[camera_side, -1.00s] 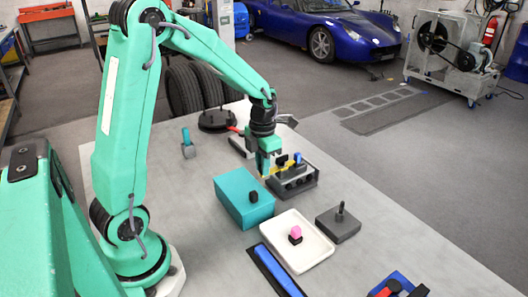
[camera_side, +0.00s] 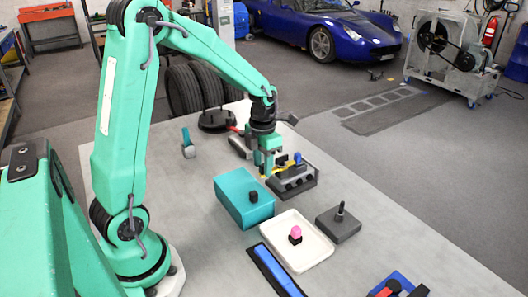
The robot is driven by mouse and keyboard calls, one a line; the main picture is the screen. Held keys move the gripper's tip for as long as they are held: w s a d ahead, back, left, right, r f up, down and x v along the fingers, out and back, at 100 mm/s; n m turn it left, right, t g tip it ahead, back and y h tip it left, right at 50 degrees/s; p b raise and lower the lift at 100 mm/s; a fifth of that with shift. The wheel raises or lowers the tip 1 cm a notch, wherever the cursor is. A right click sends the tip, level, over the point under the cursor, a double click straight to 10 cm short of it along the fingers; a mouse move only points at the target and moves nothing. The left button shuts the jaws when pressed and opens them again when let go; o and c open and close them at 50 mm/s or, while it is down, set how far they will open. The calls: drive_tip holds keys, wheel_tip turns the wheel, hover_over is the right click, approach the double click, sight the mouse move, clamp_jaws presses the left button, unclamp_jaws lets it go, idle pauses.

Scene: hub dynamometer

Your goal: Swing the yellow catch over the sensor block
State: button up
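My gripper (camera_side: 266,176) points down at the left end of the fixture, close beside the catch. A bit of yellow shows by its fingers. The fingers are small here, and I cannot tell whether they touch or hold the catch.
A white tray (camera_side: 297,240) holds a pink-and-black piece. A grey block with a peg (camera_side: 338,223) stands to the right. A blue bar (camera_side: 270,270) lies at the front. The table's right side is mostly clear.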

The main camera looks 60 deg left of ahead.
drive_tip(key=shift+r, duration=3.65)
drive_tip(key=s+d+r+n+t, duration=0.2)
drive_tip(key=s+n, duration=0.3)
drive_tip(key=n, duration=0.7)
drive_tip(key=s+d+r+n+t, duration=0.1)
drive_tip(key=s+d+n, duration=0.3)
drive_tip(key=n, duration=0.8)
drive_tip(key=s+d+r+n+t, duration=0.2)
drive_tip(key=s+d+r+n, duration=0.2)
drive_tip(key=n, duration=0.7)
drive_tip(key=shift+s+n+t, duration=0.3)
drive_tip(key=shift+s+n, duration=0.1)
drive_tip(key=shift+s, duration=0.7)
drive_tip(key=shift+o, duration=0.2)
drive_tip(key=shift+r, duration=0.1)
